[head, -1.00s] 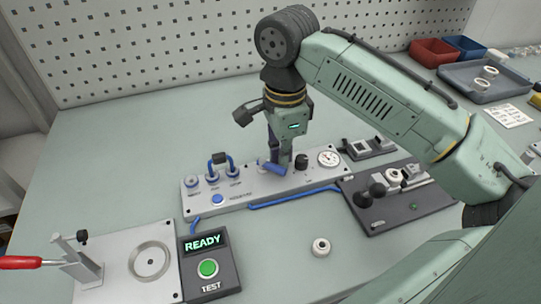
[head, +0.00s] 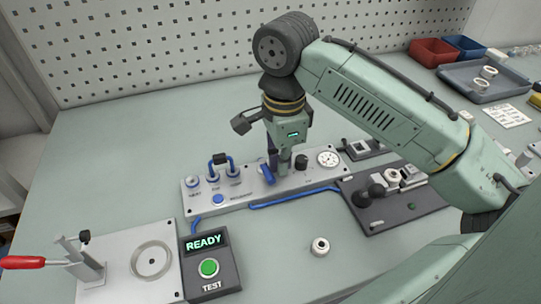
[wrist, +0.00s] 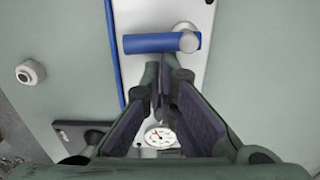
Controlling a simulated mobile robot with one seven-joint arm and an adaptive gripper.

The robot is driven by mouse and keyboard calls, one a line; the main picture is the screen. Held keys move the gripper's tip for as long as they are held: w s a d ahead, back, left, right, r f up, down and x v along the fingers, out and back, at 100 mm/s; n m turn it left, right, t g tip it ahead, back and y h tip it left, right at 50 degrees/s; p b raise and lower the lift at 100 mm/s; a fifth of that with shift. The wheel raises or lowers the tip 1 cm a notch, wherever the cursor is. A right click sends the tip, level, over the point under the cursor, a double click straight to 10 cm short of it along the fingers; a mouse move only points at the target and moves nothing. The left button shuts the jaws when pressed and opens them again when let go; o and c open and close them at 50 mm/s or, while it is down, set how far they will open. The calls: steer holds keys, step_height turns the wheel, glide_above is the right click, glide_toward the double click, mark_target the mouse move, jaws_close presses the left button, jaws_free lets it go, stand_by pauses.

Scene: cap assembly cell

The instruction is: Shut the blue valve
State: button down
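The blue valve's lever (head: 267,174) shows on the silver panel beside my gripper in the head view. In the wrist view the blue lever (wrist: 150,43) lies crosswise over the panel, with its round silver hub (wrist: 189,41) at its right end. My gripper (head: 285,172) points down just right of the lever in the head view, low over the panel. In the wrist view my gripper (wrist: 165,80) lies below the lever in the picture, apart from it. Its dark fingers converge there, and whether their tips meet is unclear. No held object shows.
The panel (head: 240,193) also carries a black knob (head: 301,162), a white gauge (head: 328,158) and blue-tubed fittings (head: 220,163). A READY/TEST box (head: 209,266) stands front left. The dark fixture plate (head: 395,205) is at right.

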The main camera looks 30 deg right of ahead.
steer(key=shift+s+a, duration=0.45)
steer(key=shift+s, duration=0.15)
steer(key=r+p, duration=0.5)
steer(key=shift+a, duration=0.2)
steer(key=shift+d+r, duration=0.15)
steer(key=shift+r, duration=0.85)
